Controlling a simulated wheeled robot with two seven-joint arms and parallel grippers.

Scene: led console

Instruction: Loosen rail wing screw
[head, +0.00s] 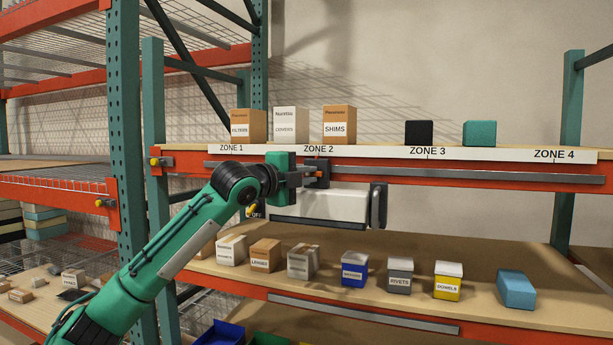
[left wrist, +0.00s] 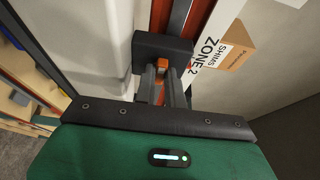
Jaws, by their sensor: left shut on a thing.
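My left gripper (head: 300,178) is at the shelf beam under the ZONE 2 label. In the left wrist view its two grey fingers (left wrist: 162,80) are shut on a small orange piece, which appears to be the wing screw (left wrist: 161,63). The screw sits on a dark carriage block (left wrist: 162,46), which also shows in the head view (head: 321,170) on the grey rail (head: 450,176). A white console (head: 335,206) with a dark right end handle (head: 378,206) hangs below. A yellow knob (head: 252,210) beside an OFF mark is at its left end, partly behind my arm. My right gripper is out of view.
Boxes marked FILTERS (head: 248,126), COVERS (head: 291,126) and SHIMS (head: 339,126) stand on the upper shelf, with a black block (head: 419,133) and a teal block (head: 479,133). Several boxes and bins line the lower shelf. The rail right of the carriage is clear.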

